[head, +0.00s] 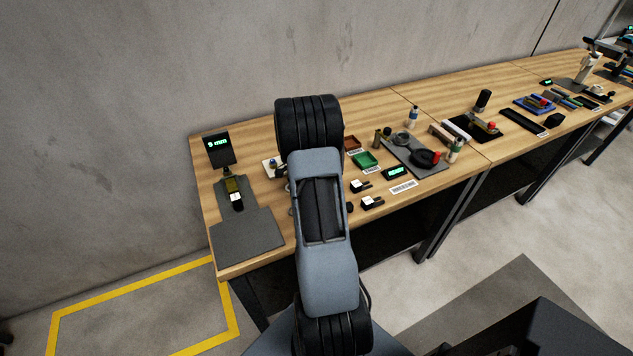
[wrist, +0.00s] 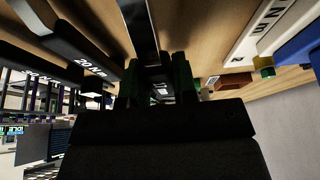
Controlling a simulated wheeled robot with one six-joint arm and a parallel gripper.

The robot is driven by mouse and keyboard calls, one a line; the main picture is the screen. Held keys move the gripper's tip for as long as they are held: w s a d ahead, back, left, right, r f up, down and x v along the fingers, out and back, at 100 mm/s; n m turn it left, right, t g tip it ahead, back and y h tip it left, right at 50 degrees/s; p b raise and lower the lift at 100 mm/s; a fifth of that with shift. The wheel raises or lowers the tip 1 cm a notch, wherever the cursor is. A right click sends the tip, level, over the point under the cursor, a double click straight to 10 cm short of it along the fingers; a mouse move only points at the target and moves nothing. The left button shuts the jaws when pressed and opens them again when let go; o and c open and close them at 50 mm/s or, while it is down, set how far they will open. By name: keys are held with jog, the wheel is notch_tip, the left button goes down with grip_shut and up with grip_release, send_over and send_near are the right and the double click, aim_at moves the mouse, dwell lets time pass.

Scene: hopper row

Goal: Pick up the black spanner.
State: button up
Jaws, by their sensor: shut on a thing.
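In the wrist view my gripper (wrist: 158,85) shows as two dark green fingers, shut on the black spanner (wrist: 143,28). The spanner is a long, dark, narrow bar that runs from the top edge of the view down between the fingers. A pale marking shows on the part between them. The wood surface lies close around it; I cannot tell whether the spanner touches it. In the head view my own arm hides the gripper and the spanner.
A similar black bar with white lettering (wrist: 92,62) lies left of the fingers in the wrist view. A white lettered block (wrist: 258,30) is at right. In the head view, a display stand (head: 219,150), green tray (head: 364,160) and dark pan (head: 423,158) are on the bench.

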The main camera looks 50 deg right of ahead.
jog(key=s+r, duration=0.2)
jog(key=s+a+r+b, duration=0.1)
jog(key=r, duration=0.1)
jog(key=s+r, duration=0.2)
jog(key=shift+s+a+r, duration=0.3)
jog(key=shift+s+a, duration=0.05)
jog(key=shift+a, duration=0.05)
jog(key=s+a+r+b, duration=0.2)
jog(key=s+r, duration=0.1)
jog(key=s, duration=0.4)
jog(key=shift+s+a+r, duration=0.25)
jog(key=shift+s+r, duration=0.05)
jog(key=shift+s, duration=0.05)
jog(key=o, duration=0.4)
grip_shut()
